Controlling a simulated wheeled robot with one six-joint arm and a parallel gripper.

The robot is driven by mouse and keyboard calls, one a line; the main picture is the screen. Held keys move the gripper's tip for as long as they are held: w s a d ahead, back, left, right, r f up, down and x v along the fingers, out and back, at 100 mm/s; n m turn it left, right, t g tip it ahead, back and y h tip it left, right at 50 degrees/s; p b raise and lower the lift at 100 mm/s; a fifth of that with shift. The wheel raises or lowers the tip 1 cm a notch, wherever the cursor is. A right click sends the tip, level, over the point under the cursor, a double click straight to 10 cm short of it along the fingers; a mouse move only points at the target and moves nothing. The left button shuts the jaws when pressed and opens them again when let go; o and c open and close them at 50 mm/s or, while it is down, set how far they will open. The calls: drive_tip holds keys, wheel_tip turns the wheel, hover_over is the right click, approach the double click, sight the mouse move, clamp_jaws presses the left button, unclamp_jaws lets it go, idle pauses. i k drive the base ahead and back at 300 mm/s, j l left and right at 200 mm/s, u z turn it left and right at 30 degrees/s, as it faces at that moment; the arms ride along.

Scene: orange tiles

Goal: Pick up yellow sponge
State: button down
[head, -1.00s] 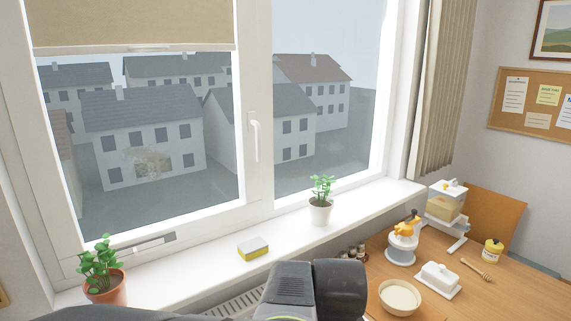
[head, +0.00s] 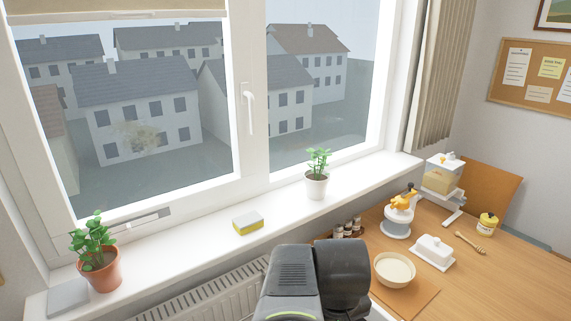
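The yellow sponge (head: 248,226) lies on the white windowsill (head: 205,239), between two potted plants. Its top is grey and its lower side is yellow. It is apart from my arm, whose dark links show at the bottom centre in the head view, below and to the right of the sponge. My gripper's fingers do not show, so whether it is open or shut is not seen.
A plant in a terracotta pot (head: 101,272) stands left on the sill, and one in a white pot (head: 316,188) stands right. A radiator (head: 205,295) is under the sill. The wooden table (head: 500,285) at right holds a bowl (head: 394,269), a butter dish (head: 432,252) and small jars.

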sight(244, 224)
drive_tip(key=i+j+u, duration=0.6)
drive_tip(key=i+j, duration=0.15)
drive_tip(key=j, duration=0.1)
